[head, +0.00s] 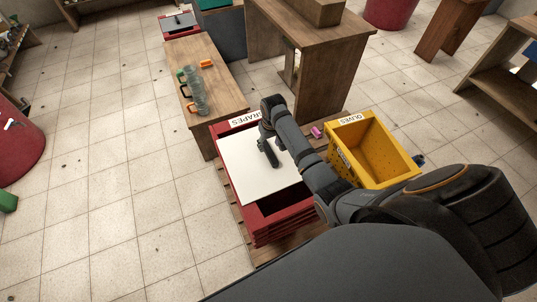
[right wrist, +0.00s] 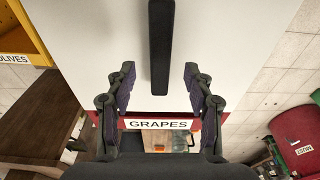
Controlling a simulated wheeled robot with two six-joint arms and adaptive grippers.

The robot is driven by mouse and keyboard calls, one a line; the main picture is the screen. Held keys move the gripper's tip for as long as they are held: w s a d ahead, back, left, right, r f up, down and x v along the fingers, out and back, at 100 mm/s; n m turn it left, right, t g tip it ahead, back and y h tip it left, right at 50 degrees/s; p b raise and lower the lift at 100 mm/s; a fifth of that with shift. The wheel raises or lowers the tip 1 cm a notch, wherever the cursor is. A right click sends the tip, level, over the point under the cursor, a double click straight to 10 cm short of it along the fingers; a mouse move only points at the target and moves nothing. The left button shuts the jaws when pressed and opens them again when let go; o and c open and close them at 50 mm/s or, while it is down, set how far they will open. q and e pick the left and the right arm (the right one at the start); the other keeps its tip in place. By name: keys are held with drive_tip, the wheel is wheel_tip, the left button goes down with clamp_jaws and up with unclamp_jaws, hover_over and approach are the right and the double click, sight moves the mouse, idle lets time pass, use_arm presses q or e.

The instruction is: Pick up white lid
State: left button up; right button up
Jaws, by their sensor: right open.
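The white lid (head: 243,168) is a flat white board with a black bar handle (head: 271,157). It lies on the red grapes crate (head: 277,226) and leaves the crate's near end uncovered. My right gripper (head: 265,137) is over the lid, near the far end of the handle. In the right wrist view the lid (right wrist: 215,45) fills the top middle, and its handle (right wrist: 160,50) lines up between the two open fingers (right wrist: 159,80). The fingers are apart from the handle on both sides and hold nothing. My left gripper is not in view.
A yellow olives crate (head: 409,172) stands right of the red crate, both on a wooden pallet (head: 236,205). A wooden bench with glass jars (head: 197,92) is behind, and a wooden table (head: 325,60) stands at the back. Open tiled floor lies to the left.

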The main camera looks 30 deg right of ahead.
sight(269, 150)
drive_tip(key=shift+w+f, duration=0.1)
drive_tip(key=shift+f, duration=0.05)
wheel_tip(269, 150, down, 4)
drive_tip(key=shift+r, duration=0.1)
drive_tip(key=shift+w+f, duration=0.2)
drive_tip(key=shift+f, duration=0.3)
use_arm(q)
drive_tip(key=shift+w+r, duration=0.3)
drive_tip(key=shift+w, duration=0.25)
use_arm(e)
clamp_jaws()
drive_tip(key=shift+r, duration=0.1)
